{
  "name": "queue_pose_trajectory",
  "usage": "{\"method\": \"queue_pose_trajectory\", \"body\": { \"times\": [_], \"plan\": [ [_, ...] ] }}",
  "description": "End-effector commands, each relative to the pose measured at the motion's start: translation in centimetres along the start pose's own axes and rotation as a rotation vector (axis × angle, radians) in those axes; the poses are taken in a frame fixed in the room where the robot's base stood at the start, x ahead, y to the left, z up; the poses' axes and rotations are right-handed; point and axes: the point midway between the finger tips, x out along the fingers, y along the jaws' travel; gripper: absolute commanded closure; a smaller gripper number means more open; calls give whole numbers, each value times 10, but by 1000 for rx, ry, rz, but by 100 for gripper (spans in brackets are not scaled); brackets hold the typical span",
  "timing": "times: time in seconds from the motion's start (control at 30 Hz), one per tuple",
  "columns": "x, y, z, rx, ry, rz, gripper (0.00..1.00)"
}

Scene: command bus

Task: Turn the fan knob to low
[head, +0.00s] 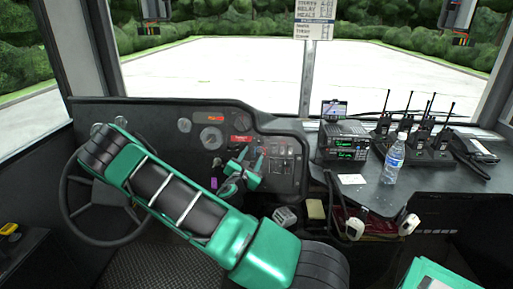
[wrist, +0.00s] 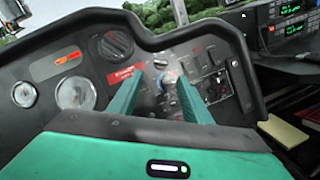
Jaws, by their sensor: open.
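My gripper (wrist: 160,77) is open, with its two green fingers pointing at the dark dashboard panel (wrist: 75,115). In the head view my gripper (head: 251,158) is in front of the panel's right part. Between and just beyond the fingertips, the wrist view shows a small knob (wrist: 169,80) with blue and red marks around it. Another small knob (wrist: 160,63) is just above it. I cannot read their labels, so I cannot tell which is the fan knob. Neither is visibly gripped, and contact cannot be told. In the head view the fingers largely hide this area.
A steering wheel (head: 72,205) stands at the left, partly behind my arm. Switches (wrist: 210,88) sit right of the fingers, and round gauges (wrist: 75,93) sit left. A radio (head: 343,141), a water bottle (head: 393,160) and several walkie-talkies (head: 430,145) stand on the right counter.

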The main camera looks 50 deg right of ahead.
Motion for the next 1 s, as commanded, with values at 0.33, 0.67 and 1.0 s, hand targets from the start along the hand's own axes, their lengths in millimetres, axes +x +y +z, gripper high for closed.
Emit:
{"method": "queue_pose_trajectory", "body": {
  "times": [0.33, 0.67, 1.0],
  "plan": [
    [58, -2, 2, 6, -4, -4, 55],
    [96, -2, 2, 5, -2, -3, 55],
    [101, -1, 1, 4, -1, -3, 55]
  ]
}}
